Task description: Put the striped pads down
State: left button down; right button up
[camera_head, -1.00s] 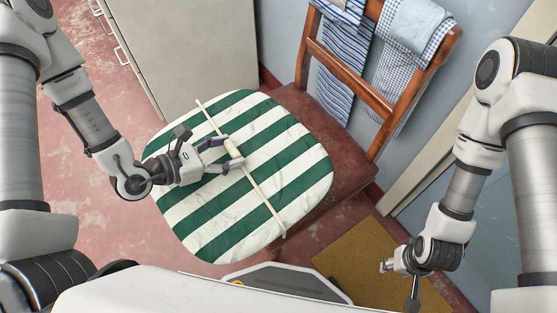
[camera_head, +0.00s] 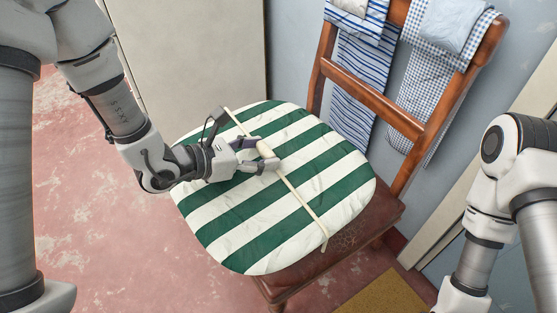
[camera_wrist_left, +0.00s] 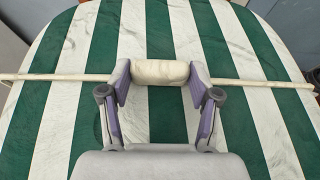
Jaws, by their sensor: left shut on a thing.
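The striped pads (camera_head: 325,170) are green and white and rounded, with a pale strap running across the top. They also show in the left wrist view (camera_wrist_left: 60,130). A thick cream grip (camera_wrist_left: 160,73) sits midway along the strap. My left gripper (camera_head: 265,158) is shut on this grip, one finger at each end of it. The pads are over the chair seat (camera_head: 365,215) and cover most of it. Whether they touch the seat everywhere is hidden. My right gripper is outside the head view; only part of its arm shows at the lower right.
The wooden chair's back (camera_head: 370,95) rises behind the pads, with a blue striped cloth (camera_head: 362,75) and a checked cloth (camera_head: 425,90) hung over it. A pale cabinet (camera_head: 195,60) stands at the back left. A mustard mat (camera_head: 385,295) lies on the worn red floor (camera_head: 90,215).

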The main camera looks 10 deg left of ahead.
aim_at(278, 150)
pick_arm(q)
jog(key=w+d, duration=0.2)
jog(key=w, duration=0.1)
jog(key=w+b, duration=0.1)
jog(key=w, duration=0.1)
jog(key=shift+w+d+f, duration=0.2)
jog(key=shift+d+f, duration=0.05)
jog(key=shift+d, duration=0.15)
jog(key=shift+f+b, duration=0.75)
jog(key=shift+f, duration=0.9)
jog(key=shift+f, duration=0.15)
jog(key=shift+c, duration=1.2)
grip_release()
